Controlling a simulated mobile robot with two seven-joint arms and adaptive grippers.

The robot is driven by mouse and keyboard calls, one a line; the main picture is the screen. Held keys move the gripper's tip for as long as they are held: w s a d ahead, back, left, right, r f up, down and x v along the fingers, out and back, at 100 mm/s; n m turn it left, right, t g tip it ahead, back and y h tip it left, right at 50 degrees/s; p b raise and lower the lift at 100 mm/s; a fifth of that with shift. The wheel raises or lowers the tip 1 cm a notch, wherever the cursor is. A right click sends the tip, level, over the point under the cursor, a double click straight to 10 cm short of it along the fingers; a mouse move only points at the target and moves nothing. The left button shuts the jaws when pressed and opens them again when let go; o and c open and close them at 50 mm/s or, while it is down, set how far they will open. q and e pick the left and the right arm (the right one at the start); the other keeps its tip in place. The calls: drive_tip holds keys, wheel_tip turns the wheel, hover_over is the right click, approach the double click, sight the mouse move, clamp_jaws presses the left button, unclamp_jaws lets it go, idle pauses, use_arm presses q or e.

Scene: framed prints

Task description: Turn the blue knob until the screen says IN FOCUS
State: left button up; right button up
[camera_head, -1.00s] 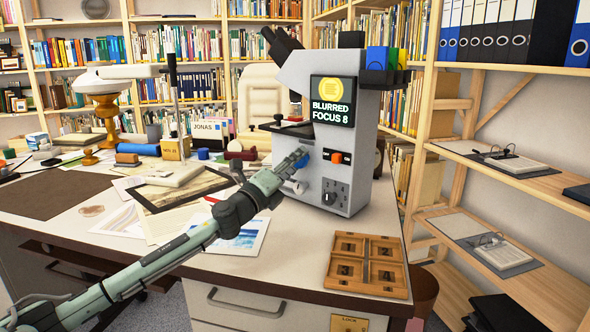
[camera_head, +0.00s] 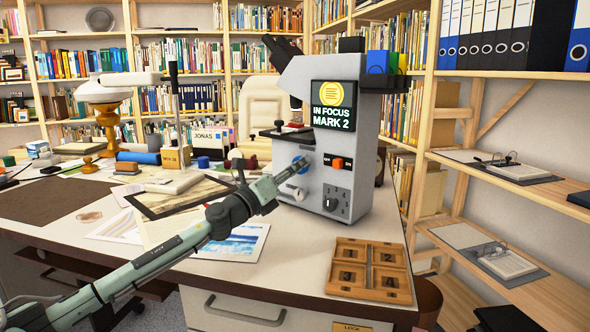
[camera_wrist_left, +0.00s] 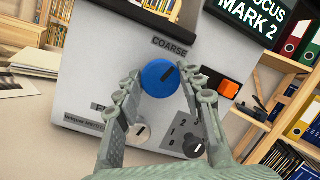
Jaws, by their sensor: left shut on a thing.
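The blue knob (camera_wrist_left: 160,78) sits on the front of the grey microscope (camera_head: 340,100), under the label COARSE in the left wrist view. A dark pointer line on the knob tilts to the upper right. My left gripper (camera_wrist_left: 162,88) has its two fingers on either side of the knob and is shut on it. In the head view the knob (camera_head: 300,163) is partly hidden by the gripper (camera_head: 291,172). My right gripper is not in view.
An orange switch (camera_wrist_left: 228,89) is close right of the knob. A black numbered dial (camera_wrist_left: 193,147) and a silver knob (camera_wrist_left: 139,134) are below. A wooden tray (camera_head: 370,270) lies at the desk's front right. Papers and a dark-framed print (camera_head: 180,195) lie left.

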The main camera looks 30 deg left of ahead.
use_arm(q)
drive_tip(key=shift+r, duration=0.15)
drive_tip(key=o, duration=1.2)
drive_tip(key=shift+c, duration=0.2)
drive_tip(key=v, duration=1.2)
